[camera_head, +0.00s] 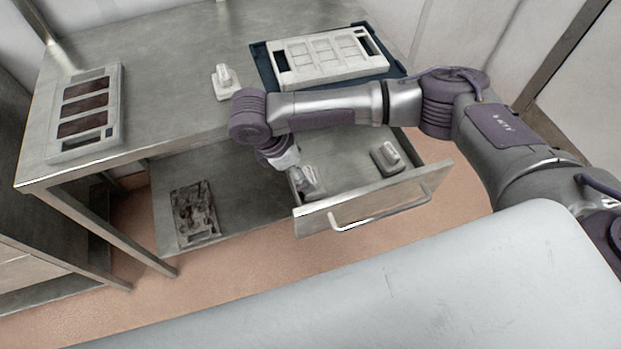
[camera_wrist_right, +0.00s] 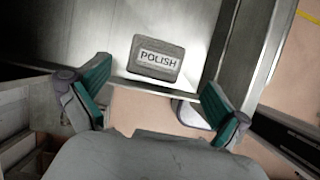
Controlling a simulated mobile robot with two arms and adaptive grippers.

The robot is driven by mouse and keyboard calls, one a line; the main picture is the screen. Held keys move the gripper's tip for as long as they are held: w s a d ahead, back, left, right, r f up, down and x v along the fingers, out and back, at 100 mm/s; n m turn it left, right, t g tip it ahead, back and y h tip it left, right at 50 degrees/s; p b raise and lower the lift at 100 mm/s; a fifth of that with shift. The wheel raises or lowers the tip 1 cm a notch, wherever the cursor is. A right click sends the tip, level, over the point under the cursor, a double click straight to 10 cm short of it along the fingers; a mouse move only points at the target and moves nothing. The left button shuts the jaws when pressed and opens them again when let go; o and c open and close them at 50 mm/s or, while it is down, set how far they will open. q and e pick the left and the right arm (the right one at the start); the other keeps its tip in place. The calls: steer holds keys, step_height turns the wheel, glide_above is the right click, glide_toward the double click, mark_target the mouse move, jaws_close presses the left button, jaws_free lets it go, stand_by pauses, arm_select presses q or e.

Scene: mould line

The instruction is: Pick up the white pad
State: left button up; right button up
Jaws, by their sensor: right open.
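In the right wrist view the gripper (camera_wrist_right: 152,100) is open and empty. A block marked POLISH (camera_wrist_right: 156,60), looking grey there, lies ahead of the fingers; which pad it is, I cannot tell. My left gripper is out of view.
The drawer (camera_head: 365,207) stands open, its bar handle in front. A white mould frame (camera_head: 330,73) lies on a dark blue mat (camera_head: 262,68) on the table (camera_head: 165,60). Another frame with dark cavities (camera_head: 118,110) is at left. A stained plate (camera_head: 194,213) lies on the lower shelf.

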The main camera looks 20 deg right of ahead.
mark_target(307, 176)
steer(key=shift+w+d+f, duration=0.1)
steer(key=shift+d+f, duration=0.1)
steer(key=shift+f, duration=0.3)
steer(key=x, duration=0.4)
steer(key=shift+f+p, duration=0.35)
steer(key=shift+f, duration=0.05)
steer(key=shift+w+d+f, duration=0.1)
steer(key=shift+f, duration=0.35)
steer(key=c, duration=0.9)
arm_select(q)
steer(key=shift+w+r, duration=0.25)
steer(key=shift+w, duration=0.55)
arm_select(e)
steer(key=shift+r, duration=5.05)
